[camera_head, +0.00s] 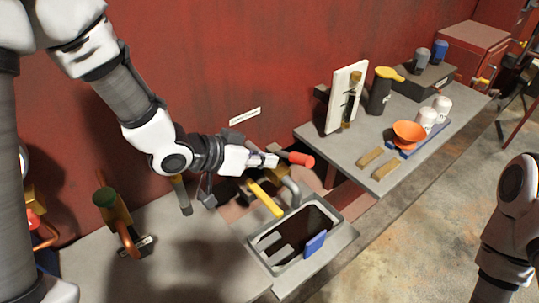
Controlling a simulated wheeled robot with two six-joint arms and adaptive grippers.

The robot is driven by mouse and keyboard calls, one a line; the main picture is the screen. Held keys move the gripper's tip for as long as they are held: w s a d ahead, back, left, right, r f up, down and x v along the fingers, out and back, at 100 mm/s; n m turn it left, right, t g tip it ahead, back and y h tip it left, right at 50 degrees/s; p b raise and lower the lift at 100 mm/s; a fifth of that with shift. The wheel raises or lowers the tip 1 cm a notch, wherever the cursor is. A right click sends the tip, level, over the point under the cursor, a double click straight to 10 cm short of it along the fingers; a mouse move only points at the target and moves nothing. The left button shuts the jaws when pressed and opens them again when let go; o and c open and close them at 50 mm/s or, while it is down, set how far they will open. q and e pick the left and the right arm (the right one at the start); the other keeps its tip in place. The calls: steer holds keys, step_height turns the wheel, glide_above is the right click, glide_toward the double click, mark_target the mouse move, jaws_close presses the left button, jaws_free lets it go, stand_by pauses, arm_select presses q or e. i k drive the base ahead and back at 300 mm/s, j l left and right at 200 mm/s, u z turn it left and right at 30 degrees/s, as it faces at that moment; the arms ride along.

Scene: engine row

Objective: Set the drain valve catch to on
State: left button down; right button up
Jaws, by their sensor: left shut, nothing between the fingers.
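My left gripper (270,160) is shut and empty, below a white wall label (245,115) too small to read. Its fingertips are at a lever with a red grip (301,159); I cannot tell whether they touch it. A yellow handle (265,199) slants down just below the gripper, above the sink (338,222). I cannot tell which of these is the drain valve catch, nor its setting. The gripper and arm hide part of the fittings behind them. My right arm shows at the right edge, but its gripper is out of view.
A grey table (330,138) at the back right bears a white board (346,98), a dark flask (379,92), an orange bowl (408,134) and white cups. A green-topped fitting (105,198) stands on the left counter.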

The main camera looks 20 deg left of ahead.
mark_target(252, 186)
steer(key=k, duration=1)
